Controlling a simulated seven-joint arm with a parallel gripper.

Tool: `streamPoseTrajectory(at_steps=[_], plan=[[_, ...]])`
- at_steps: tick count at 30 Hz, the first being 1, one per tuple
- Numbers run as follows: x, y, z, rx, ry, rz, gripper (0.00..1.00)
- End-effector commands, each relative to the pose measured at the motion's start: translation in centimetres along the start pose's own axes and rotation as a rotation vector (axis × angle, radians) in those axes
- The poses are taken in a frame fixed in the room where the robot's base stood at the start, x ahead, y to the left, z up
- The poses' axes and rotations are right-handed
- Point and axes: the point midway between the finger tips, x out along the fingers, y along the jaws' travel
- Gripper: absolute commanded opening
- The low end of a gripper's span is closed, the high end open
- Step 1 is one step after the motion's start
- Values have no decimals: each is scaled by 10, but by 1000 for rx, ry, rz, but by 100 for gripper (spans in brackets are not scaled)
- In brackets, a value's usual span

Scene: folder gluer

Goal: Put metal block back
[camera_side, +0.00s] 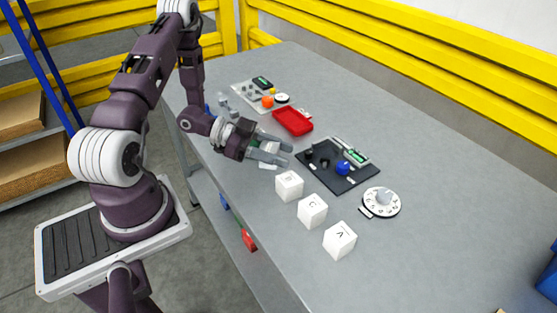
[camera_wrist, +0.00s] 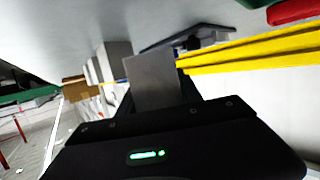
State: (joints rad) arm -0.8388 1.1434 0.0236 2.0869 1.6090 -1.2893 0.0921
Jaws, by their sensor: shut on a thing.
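The metal block is a plain grey block (camera_wrist: 153,78) standing out from between my gripper's fingers in the wrist view. My gripper (camera_side: 285,154) is shut on it. In the side view my gripper is low over the table, just behind the white block row and left of the dark panel, and the metal block cannot be made out clearly there. A small white piece (camera_side: 267,166) shows on the table below the fingers, partly hidden by them.
Three white lettered blocks (camera_side: 312,211) stand in a row. A dark panel (camera_side: 335,176) with knobs, a white dial (camera_side: 382,202), a red tray (camera_side: 292,122) and a light panel (camera_side: 254,96) rest on the grey table (camera_side: 440,190).

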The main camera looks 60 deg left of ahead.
Motion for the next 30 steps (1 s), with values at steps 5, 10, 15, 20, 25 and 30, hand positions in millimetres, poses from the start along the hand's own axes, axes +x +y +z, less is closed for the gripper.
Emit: streamPoseTrajectory(at_steps=[5, 10, 15, 20, 25, 30], plan=[[6, 0, 19, 2, 1, -1, 0], [6, -1, 19, 3, 1, -1, 0], [7, 0, 22, 2, 1, -1, 0], [9, 0, 27, 2, 1, -1, 0], [10, 0, 30, 1, 0, -1, 0], [10, 0, 32, -1, -3, 0, 51]])
